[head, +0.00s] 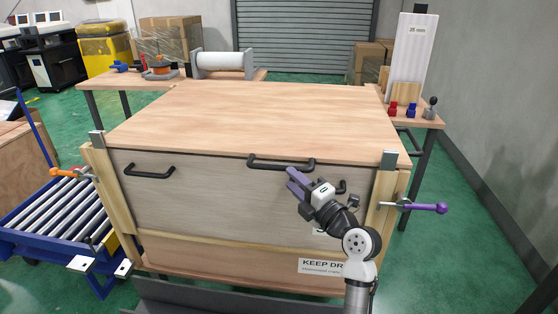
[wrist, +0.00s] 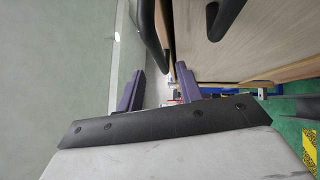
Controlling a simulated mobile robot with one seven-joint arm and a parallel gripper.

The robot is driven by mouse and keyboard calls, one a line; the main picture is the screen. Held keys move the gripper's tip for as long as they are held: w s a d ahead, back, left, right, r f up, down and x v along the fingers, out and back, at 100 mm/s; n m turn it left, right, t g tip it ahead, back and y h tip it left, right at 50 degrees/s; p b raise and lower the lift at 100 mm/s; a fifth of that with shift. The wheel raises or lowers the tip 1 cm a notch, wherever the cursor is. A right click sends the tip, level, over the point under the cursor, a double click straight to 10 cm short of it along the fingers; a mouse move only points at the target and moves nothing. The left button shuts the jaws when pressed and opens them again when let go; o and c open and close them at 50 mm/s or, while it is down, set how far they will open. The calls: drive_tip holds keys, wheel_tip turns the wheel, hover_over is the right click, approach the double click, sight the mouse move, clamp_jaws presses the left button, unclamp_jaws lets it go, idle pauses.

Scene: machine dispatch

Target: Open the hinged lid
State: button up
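The crate's flat wooden lid (head: 250,115) is down on the grey-fronted crate (head: 215,205). A black bar handle (head: 265,163) sits at the lid's front edge; a dark bar, probably this handle, shows in the wrist view (wrist: 150,38). My gripper (head: 291,181) is just in front of and below that handle, with purple fingers. In the wrist view the fingers (wrist: 158,90) are apart and nothing is clearly held between them. Whether they touch the handle cannot be told.
Front-panel handles (head: 149,171) sit below the lid. An orange-handled clamp (head: 62,172) is at the left corner and a purple-handled clamp (head: 428,208) at the right. A roller cart (head: 60,215) stands left; a side table (head: 425,118) stands back right.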

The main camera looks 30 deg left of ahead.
sight(279, 168)
drive_tip(key=p+x, duration=0.2)
drive_tip(key=x, duration=0.3)
drive_tip(key=shift+w+a+r, duration=0.15)
drive_tip(key=shift+a+r, duration=0.05)
drive_tip(key=shift+a, duration=0.15)
drive_tip(key=shift+w+a+f, duration=0.1)
drive_tip(key=shift+w+a, duration=0.1)
drive_tip(key=shift+a, duration=0.15)
clamp_jaws()
